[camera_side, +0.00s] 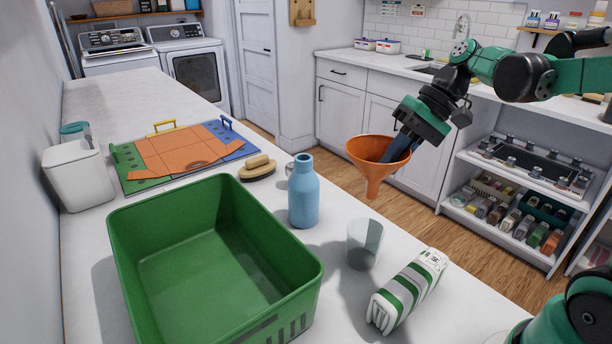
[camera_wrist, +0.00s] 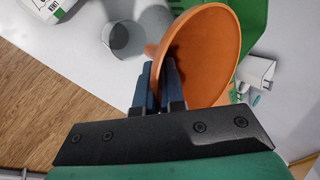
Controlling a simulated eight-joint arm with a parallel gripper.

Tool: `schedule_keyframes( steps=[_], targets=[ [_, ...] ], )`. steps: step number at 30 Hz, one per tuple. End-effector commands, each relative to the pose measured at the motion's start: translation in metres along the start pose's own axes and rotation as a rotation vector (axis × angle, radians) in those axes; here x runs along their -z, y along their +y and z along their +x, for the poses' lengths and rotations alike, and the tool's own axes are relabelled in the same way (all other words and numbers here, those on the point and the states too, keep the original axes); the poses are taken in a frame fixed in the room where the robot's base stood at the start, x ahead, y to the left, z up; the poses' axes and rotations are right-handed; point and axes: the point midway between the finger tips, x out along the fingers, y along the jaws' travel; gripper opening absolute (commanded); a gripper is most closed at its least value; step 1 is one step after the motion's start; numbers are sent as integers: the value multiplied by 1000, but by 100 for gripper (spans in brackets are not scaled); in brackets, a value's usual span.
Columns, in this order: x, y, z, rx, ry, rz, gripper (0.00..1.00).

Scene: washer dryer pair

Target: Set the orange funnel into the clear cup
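The orange funnel (camera_side: 372,178) hangs in the air with its wide mouth up and its spout down, slightly tilted. My gripper (camera_side: 393,153) is shut on the funnel's wall near the rim. The wrist view shows the funnel (camera_wrist: 205,55) with the blue fingers (camera_wrist: 158,78) closed at its side. The clear cup (camera_side: 364,246) stands upright on the white counter, below and slightly left of the funnel's spout. It also shows in the wrist view (camera_wrist: 122,42), left of the funnel and apart from it. The cup looks empty.
A blue bottle (camera_side: 304,195) stands left of the cup, and a green-striped carton (camera_side: 410,288) lies to its right. A large green bin (camera_side: 125,240) fills the near left counter. The counter edge is close behind the cup.

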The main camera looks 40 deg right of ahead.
Motion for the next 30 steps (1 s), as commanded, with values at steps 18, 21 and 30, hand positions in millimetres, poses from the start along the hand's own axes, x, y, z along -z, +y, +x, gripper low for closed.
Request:
schedule_keyframes(
  steps=[18, 21, 30],
  targets=[
    [1, 12, 17, 3, 2, 4, 0],
    [1, 17, 25, 3, 2, 4, 0],
    [2, 30, 44, 3, 2, 4, 0]
  ],
)
